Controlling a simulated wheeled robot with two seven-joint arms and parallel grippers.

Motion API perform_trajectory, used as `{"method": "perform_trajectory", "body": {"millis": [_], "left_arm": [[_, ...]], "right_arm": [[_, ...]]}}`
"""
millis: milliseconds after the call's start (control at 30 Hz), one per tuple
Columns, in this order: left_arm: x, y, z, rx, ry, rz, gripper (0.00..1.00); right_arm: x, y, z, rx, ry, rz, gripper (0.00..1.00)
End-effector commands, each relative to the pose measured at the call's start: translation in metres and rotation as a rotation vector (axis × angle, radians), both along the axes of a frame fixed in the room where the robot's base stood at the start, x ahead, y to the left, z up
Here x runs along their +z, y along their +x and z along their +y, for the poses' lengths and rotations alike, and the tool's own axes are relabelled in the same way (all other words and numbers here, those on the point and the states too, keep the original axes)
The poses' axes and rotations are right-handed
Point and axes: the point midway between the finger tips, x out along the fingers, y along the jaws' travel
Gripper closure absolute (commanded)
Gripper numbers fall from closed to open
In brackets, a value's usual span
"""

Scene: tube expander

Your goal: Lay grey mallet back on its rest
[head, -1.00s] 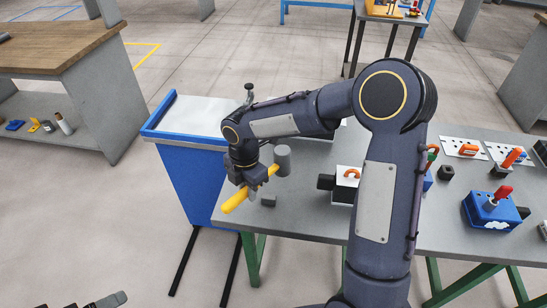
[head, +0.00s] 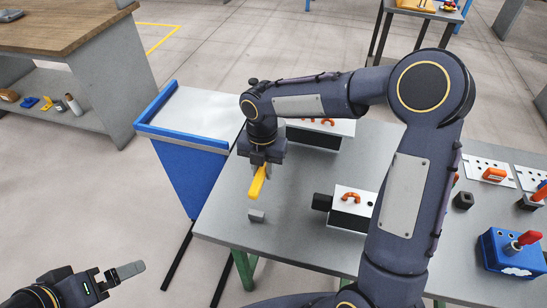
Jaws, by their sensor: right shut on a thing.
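My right gripper (head: 262,163) is over the left part of the grey workbench, shut on the mallet's yellow handle (head: 256,186). The handle's free end points toward the bench's front edge. The mallet's grey head is mostly or wholly hidden behind my gripper and wrist. A small grey block (head: 257,216), possibly part of the rest, stands on the bench just in front of the handle end. I cannot tell whether the handle touches it. My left gripper (head: 112,279) is at the bottom left, away from the bench; its jaw opening is unclear.
A blue-rimmed bin (head: 187,140) adjoins the bench's left side. A wooden-topped table (head: 62,27) stands far left.

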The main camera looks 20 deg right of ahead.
Motion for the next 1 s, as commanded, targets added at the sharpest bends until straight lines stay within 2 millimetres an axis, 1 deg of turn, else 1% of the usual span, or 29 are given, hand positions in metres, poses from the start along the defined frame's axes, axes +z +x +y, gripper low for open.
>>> {"method": "perform_trajectory", "body": {"millis": [433, 600, 867, 1000], "left_arm": [[0.0, 0.0, 0.0, 0.0, 0.0, 0.0, 0.0], [0.005, 0.0, 0.0, 0.0, 0.0, 0.0, 0.0], [-0.012, 0.0, 0.0, 0.0, 0.0, 0.0, 0.0], [-0.023, 0.0, 0.0, 0.0, 0.0, 0.0, 0.0]], "right_arm": [[0.001, 0.0, 0.0, 0.0, 0.001, -0.003, 1.0], [0.003, -0.001, 0.001, 0.001, -0.001, -0.003, 1.0], [-0.021, -0.001, 0.001, 0.001, 0.0, -0.002, 1.0], [-0.037, -0.001, 0.001, 0.001, 0.0, -0.002, 1.0]]}}
